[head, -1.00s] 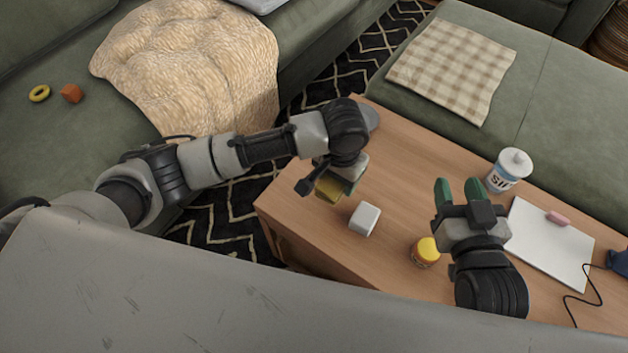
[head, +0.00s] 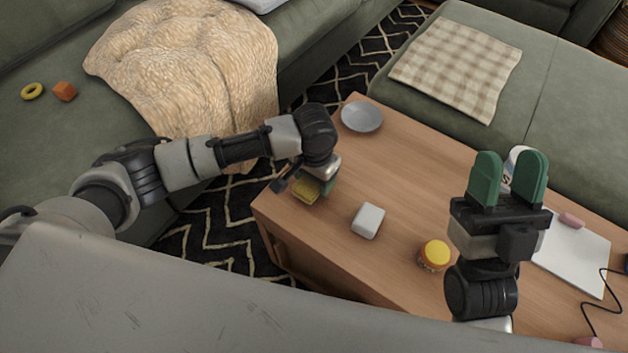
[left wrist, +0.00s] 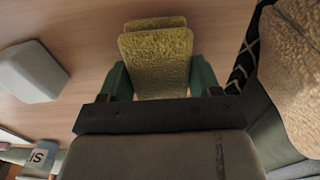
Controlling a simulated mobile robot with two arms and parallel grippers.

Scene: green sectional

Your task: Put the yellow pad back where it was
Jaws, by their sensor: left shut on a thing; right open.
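The yellow pad (head: 306,190) is between the fingers of my left gripper (head: 308,187), over the left end of the wooden coffee table (head: 385,165). The gripper is shut on it. In the left wrist view, the textured yellow pad (left wrist: 160,62) shows between the green fingers, with table wood behind it. A second yellow layer or edge shows just beyond it; I cannot tell which. Whether the pad touches the table is unclear. My right gripper (head: 509,165) is open and empty, raised over the right part of the table.
A white block (head: 368,220), a yellow-lidded jar (head: 434,256) and a grey plate (head: 362,116) stand on the table. White paper (head: 575,258) with a pink piece (head: 571,220) lies right. A bottle (head: 516,158) is partly hidden behind my right gripper. Bare wood lies between plate and block.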

